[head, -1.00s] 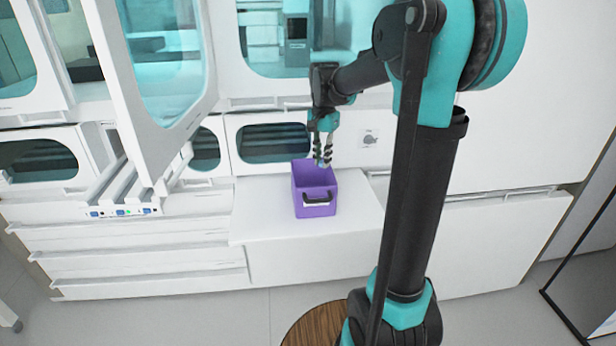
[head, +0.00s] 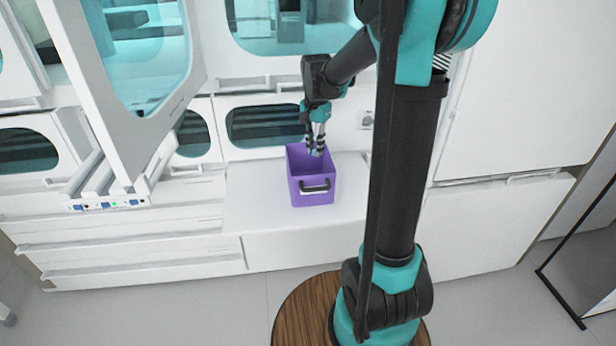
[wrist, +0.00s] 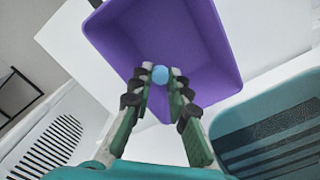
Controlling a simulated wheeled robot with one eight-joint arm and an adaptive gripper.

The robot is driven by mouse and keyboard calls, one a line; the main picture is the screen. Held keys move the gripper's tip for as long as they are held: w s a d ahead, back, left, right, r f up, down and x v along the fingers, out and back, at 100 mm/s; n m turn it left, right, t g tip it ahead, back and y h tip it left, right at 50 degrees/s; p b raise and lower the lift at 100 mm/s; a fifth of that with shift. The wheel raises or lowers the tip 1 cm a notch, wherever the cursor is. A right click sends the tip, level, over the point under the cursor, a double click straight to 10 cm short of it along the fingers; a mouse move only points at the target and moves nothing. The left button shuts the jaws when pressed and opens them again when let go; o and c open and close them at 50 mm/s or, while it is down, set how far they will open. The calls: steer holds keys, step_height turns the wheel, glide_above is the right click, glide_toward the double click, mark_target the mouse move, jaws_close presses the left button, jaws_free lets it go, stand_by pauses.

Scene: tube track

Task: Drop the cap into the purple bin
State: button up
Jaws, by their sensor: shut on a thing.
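The cap is too small to make out clearly in the head view.
The white ledge (head: 255,200) is clear on both sides of the bin. A white cabinet with dark-windowed compartments (head: 262,125) stands right behind it. A raised glass door panel (head: 145,60) juts out at the left.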

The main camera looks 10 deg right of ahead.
steer(key=shift+f, duration=0.3)
steer(key=o, duration=0.8)
steer(key=shift+r, duration=0.15)
step_height(320, 180, up, 12)
steer(key=shift+f, duration=0.1)
